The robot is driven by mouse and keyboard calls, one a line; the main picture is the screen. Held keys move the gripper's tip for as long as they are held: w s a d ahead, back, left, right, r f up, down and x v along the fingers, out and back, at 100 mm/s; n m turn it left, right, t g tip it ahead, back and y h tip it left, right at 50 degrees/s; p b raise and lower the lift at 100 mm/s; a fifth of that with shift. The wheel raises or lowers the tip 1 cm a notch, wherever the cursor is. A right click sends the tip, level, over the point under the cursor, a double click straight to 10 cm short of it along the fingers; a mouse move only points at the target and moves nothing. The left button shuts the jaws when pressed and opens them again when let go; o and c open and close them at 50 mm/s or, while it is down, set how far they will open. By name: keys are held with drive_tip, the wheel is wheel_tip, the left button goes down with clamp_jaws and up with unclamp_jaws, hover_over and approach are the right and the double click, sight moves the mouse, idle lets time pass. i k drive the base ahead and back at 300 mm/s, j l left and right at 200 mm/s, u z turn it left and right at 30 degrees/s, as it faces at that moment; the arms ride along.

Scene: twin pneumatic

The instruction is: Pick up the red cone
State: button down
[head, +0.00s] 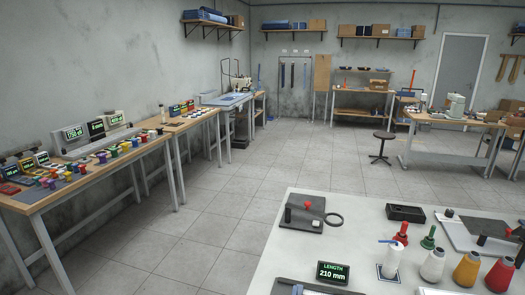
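A red cone (499,274) stands upright near the right edge of the white table (345,233) in front of me. An amber cone (466,269) stands just left of it, and a cream cone (432,264) stands left of that. A smaller red object with a narrow top (401,234) stands farther back, beside a similar green one (428,238). A dark object at the right edge partly adjoins the red cone in the picture. My gripper is not in view.
A white roll (391,261) stands on a dark-edged pad. A black tray (405,213), a display reading 210 mm (333,273) and a dark plate with a ring (304,222) share the white table. A long bench (91,177) runs along the left wall. The tiled floor (235,215) between is clear.

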sight(498, 281)
drive_tip(key=z, duration=1.4)
